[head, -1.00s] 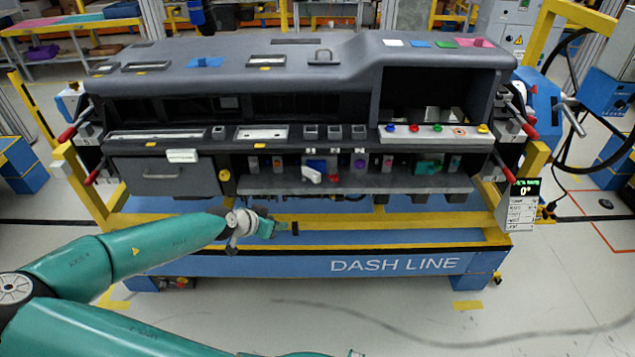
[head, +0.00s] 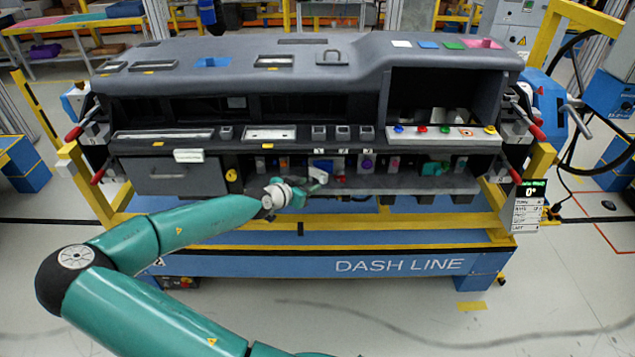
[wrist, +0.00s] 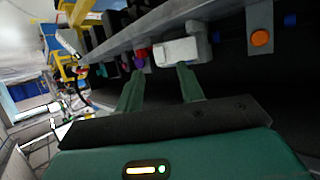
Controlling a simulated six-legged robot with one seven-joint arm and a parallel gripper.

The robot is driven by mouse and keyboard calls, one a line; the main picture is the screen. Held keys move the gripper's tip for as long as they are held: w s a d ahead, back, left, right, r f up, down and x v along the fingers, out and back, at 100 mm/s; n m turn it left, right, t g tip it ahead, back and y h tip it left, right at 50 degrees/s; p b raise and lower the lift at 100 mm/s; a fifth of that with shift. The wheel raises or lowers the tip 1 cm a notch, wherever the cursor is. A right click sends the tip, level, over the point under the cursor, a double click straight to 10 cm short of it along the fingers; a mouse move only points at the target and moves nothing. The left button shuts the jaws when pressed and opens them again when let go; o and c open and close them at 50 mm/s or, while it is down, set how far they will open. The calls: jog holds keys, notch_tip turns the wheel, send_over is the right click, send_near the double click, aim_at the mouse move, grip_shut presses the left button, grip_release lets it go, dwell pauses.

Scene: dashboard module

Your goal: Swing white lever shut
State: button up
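The white lever (head: 318,175) is on the lower shelf of the dashboard module, left of its middle. In the wrist view the white lever (wrist: 175,52) is a pale block just beyond the fingertips. My gripper (head: 308,186) is at the shelf's front, close to the lever and partly in front of it. In the wrist view my gripper (wrist: 160,72) is open, with a clear gap between its two green fingers. The right fingertip is at the lever's lower edge; I cannot tell whether it touches.
The grey shelf (head: 420,184) extends to the right. A grey drawer (head: 178,176) is at the left. The yellow and blue frame (head: 400,240) runs below.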

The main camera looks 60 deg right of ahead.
aim_at(321, 180)
jog(key=x, duration=0.5)
jog(key=shift+s+d+f, duration=0.1)
jog(key=shift+d, duration=0.2)
grip_shut()
